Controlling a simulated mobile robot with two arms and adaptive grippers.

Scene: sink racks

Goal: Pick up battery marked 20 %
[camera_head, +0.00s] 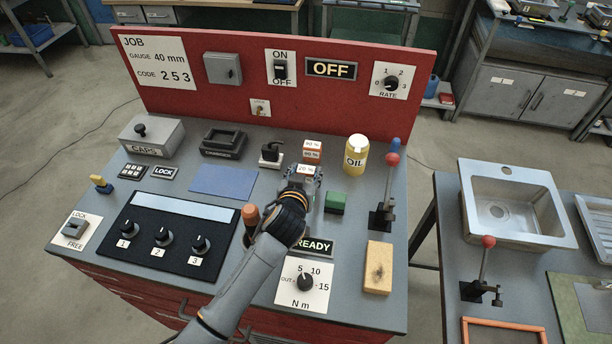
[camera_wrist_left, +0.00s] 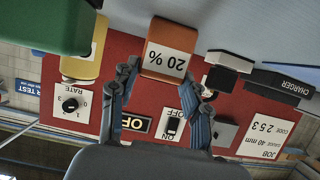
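The battery marked 20 % (camera_head: 306,169) is an orange-brown block with a white label, near the middle of the grey bench top. In the left wrist view the battery (camera_wrist_left: 168,48) appears upside down, just beyond the fingertips. My left gripper (camera_head: 304,181) is at its near side in the head view. In the wrist view this gripper (camera_wrist_left: 170,80) has its fingers spread, with no clear grip on the battery. My right gripper is not in view.
A black charger (camera_head: 223,142) and a black plug-like part (camera_head: 270,153) stand left of the batteries. A flat blue mat (camera_head: 223,180) lies left.

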